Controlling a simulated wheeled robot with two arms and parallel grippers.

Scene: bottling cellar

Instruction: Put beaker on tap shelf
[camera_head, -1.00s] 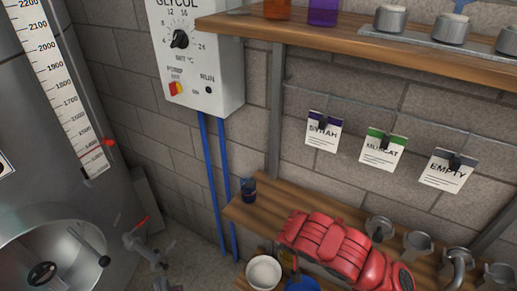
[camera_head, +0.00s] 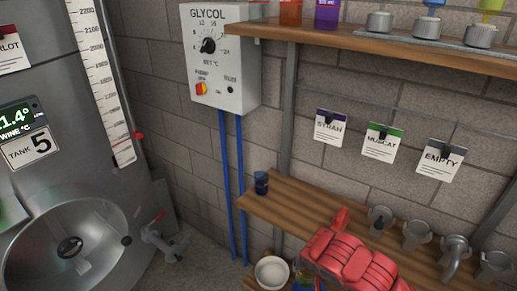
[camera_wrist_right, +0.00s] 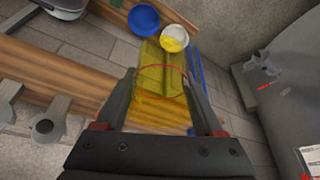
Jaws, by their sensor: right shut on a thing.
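A transparent yellowish beaker (camera_wrist_right: 158,95) with a red ring is between the fingers of my right gripper (camera_wrist_right: 162,75) in the right wrist view. The gripper is shut on it. In the head view my red right arm reaches in at the bottom, in front of the lower wooden shelf (camera_head: 285,208); its gripper is not clear there. The tank tap (camera_head: 163,238) with a red handle sticks out at lower left, and also shows in the wrist view (camera_wrist_right: 262,68). Which surface is the tap shelf I cannot tell. My left gripper is not in view.
A dark blue cup (camera_head: 261,183) stands at the lower shelf's left end, several metal fittings (camera_head: 416,236) along its right part. A white bucket (camera_head: 271,272) and a blue bowl (camera_wrist_right: 144,20) are below. Blue pipes (camera_head: 232,190) run down the wall. The shelf beside the cup is clear.

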